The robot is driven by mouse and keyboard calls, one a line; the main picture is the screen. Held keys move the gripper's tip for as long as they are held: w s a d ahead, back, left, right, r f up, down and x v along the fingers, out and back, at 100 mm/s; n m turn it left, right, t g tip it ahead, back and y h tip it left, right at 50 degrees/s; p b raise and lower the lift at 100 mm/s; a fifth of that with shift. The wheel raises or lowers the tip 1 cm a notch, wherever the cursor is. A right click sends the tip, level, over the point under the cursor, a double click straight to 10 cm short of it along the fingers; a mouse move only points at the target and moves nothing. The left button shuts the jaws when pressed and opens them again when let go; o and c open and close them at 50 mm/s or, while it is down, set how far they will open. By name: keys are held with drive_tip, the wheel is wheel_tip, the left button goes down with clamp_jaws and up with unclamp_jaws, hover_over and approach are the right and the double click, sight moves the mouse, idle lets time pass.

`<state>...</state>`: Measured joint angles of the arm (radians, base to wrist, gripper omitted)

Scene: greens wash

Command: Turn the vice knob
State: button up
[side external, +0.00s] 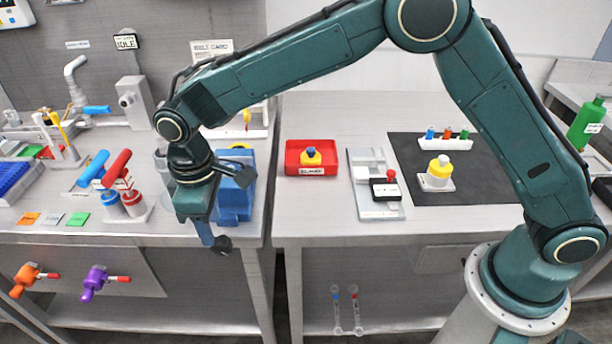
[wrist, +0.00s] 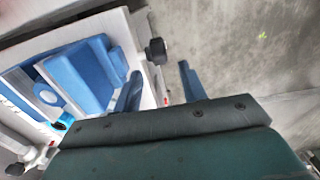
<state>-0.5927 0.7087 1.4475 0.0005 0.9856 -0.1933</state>
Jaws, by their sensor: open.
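The blue vice (side external: 236,196) stands at the front edge of the left bench, partly behind my arm in the side view. It also shows at left in the wrist view (wrist: 85,72). Its black knob (side external: 222,245) sticks out at the bench front, and the wrist view shows it as a dark knob (wrist: 156,51). My gripper (side external: 210,240) points down in front of the bench edge, close by the knob. In the wrist view my gripper (wrist: 160,72) has its two blue fingers apart. The knob appears just beyond the fingertips, between their lines; contact cannot be told.
Orange (side external: 28,277) and purple (side external: 96,282) valves stick out of the left bench's front panel. A red tray (side external: 305,170) lies on the right bench. A gap separates the benches.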

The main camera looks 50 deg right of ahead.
sight(221, 246)
drive_tip(key=shift+f, duration=3)
clamp_jaws()
